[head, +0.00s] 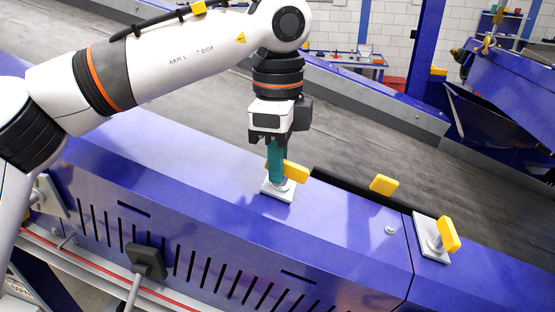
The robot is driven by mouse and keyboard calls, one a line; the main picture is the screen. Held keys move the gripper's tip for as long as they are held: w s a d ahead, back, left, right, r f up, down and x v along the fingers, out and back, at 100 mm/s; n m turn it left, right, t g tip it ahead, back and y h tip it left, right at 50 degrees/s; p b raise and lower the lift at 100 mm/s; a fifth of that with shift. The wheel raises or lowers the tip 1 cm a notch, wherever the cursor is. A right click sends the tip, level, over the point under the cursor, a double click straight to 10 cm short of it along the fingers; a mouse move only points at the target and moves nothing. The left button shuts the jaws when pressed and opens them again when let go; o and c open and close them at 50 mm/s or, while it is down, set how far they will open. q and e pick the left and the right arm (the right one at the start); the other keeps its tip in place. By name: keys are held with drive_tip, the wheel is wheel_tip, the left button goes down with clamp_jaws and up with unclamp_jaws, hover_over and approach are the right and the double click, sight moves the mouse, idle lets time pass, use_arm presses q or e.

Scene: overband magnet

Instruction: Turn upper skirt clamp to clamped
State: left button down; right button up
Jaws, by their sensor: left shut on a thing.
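My left gripper (276,165) reaches down from above and is shut on a yellow clamp handle (296,171). That clamp sits on a pale square plate (279,192) on top of the blue housing (210,175). The teal fingers hide part of the handle and its post. A second yellow clamp handle (448,234) stands on its own pale plate (432,250) at the right. A third yellow piece (383,185) shows at the housing's far edge. I cannot tell from labels which clamp is the upper skirt clamp. My right gripper is not in view.
A dark belt (400,160) runs behind the housing. A black knob on a rod (147,260) stands in front of the slotted front face. A blue post (424,50) rises at the back right. The housing top between the two clamps is mostly clear.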

use_arm(q)
drive_tip(key=m, duration=0.2)
drive_tip(key=m+g, duration=0.1)
drive_tip(key=m, duration=0.1)
drive_tip(key=shift+w+d+y, duration=0.2)
drive_tip(key=shift+w+y, duration=0.1)
drive_tip(key=m, duration=0.2)
drive_tip(key=m+g+y, duration=0.1)
drive_tip(key=m, duration=0.1)
drive_tip(key=shift+w+d+r, duration=0.1)
drive_tip(key=shift+w+d, duration=0.1)
drive_tip(key=shift+w, duration=0.05)
drive_tip(key=m, duration=0.3)
drive_tip(key=m+y, duration=0.1)
drive_tip(key=shift+w+d+m+g, duration=0.15)
drive_tip(key=shift+d+m+g, duration=0.15)
drive_tip(key=shift+d+f+m+y, duration=0.15)
drive_tip(key=shift+m+y, duration=0.25)
drive_tip(key=shift+m, duration=0.7)
drive_tip(key=shift+d+f+m+y, duration=0.1)
drive_tip(key=shift+m+y, duration=0.3)
drive_tip(key=shift+m, duration=0.7)
drive_tip(key=c, duration=1.5)
unclamp_jaws()
